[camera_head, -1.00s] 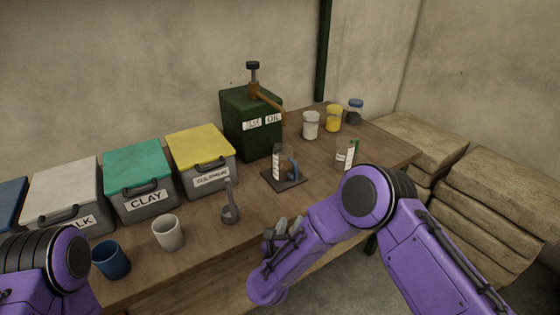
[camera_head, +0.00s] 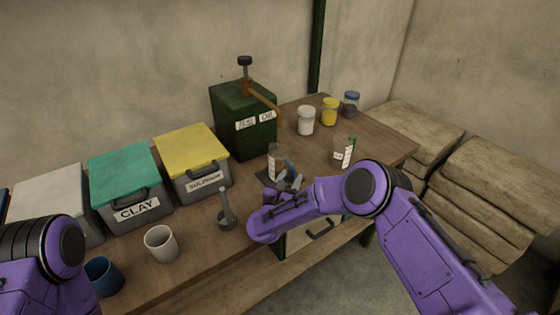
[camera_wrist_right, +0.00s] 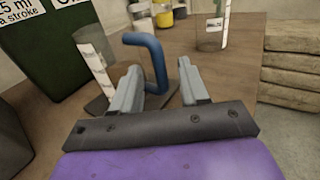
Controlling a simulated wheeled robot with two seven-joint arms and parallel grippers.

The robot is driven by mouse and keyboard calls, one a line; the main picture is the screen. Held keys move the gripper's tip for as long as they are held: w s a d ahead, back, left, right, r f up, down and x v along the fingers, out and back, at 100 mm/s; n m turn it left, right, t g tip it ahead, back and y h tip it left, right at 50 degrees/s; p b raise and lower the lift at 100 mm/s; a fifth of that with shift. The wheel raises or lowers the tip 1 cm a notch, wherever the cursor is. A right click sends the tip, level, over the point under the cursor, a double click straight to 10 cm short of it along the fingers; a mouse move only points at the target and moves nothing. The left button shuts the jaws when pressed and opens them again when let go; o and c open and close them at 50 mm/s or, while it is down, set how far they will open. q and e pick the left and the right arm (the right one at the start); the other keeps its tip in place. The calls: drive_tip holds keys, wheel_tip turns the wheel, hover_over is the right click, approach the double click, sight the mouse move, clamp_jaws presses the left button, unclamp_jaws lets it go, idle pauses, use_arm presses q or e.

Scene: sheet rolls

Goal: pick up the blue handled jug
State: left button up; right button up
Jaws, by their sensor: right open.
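The blue handled jug (camera_head: 274,160) is clear with a white scale strip and stands on a dark square plate (camera_head: 264,177) in front of the green oil box. In the right wrist view the jug (camera_wrist_right: 95,55) is at the left, and its blue handle (camera_wrist_right: 155,62) rises between the fingers. My right gripper (camera_head: 288,176) is open at the handle side of the jug; it also shows in the wrist view (camera_wrist_right: 158,80), with one finger on each side of the handle. I cannot tell if they touch. My left gripper is out of view; only my left arm shows.
The green oil box (camera_head: 243,120) stands behind the jug. Another clear jug with a green handle (camera_head: 342,151) stands to the right. A grey ladle (camera_head: 226,215), white cup (camera_head: 161,244) and blue cup (camera_head: 103,277) are at the left front. Several jars stand at the back right.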

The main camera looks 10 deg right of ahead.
drive_tip(key=shift+s+d+r, duration=0.1)
clamp_jaws()
